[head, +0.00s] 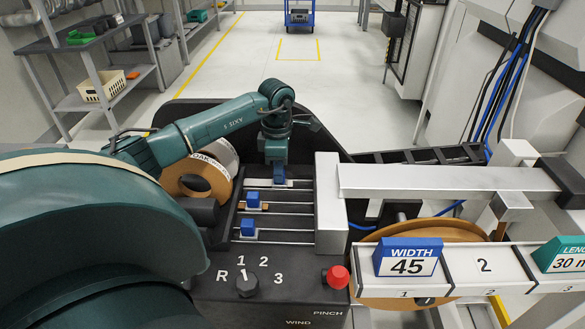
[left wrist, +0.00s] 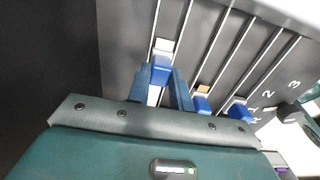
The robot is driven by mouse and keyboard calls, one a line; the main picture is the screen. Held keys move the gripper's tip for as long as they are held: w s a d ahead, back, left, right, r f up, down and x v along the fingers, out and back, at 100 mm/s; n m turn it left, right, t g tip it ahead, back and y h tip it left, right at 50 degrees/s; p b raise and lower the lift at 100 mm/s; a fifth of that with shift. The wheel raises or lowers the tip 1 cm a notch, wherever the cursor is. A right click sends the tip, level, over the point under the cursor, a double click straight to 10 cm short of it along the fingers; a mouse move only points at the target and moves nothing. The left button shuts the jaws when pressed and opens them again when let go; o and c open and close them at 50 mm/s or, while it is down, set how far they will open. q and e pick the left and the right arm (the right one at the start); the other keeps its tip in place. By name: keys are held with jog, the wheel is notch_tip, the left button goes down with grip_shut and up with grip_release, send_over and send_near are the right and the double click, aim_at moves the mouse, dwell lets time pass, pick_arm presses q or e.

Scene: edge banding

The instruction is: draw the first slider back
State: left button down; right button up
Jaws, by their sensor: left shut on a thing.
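My left gripper (head: 277,178) reaches down onto the farthest slot in the head view. In the left wrist view its two dark blue fingers (left wrist: 163,90) are shut on the first slider (left wrist: 160,72), a blue knob with a white block beside it. This slider is mostly hidden by the gripper in the head view. The second slider (head: 252,200), with a tan piece beside it, and the third slider (head: 248,228) stand free on nearer slots. My right gripper is out of view.
A dial (head: 247,284) marked R, 1, 2, 3 and a red button (head: 336,277) stand nearer. To the right are a grey block with a rail (head: 445,180), a large tan roll (head: 425,230) and a blue "WIDTH 45" sign (head: 408,258).

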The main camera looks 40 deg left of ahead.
pick_arm(q)
jog(key=s+a, duration=0.3)
jog(key=a, duration=0.1)
jog(key=shift+s+a+b, duration=0.25)
jog(key=shift+s+b, duration=0.1)
jog(key=shift+s, duration=0.05)
jog(key=c, duration=1.3)
grip_release()
jog(key=shift+o, duration=0.3)
notch_tip(320, 180, up, 13)
jog(key=shift+p, duration=0.3)
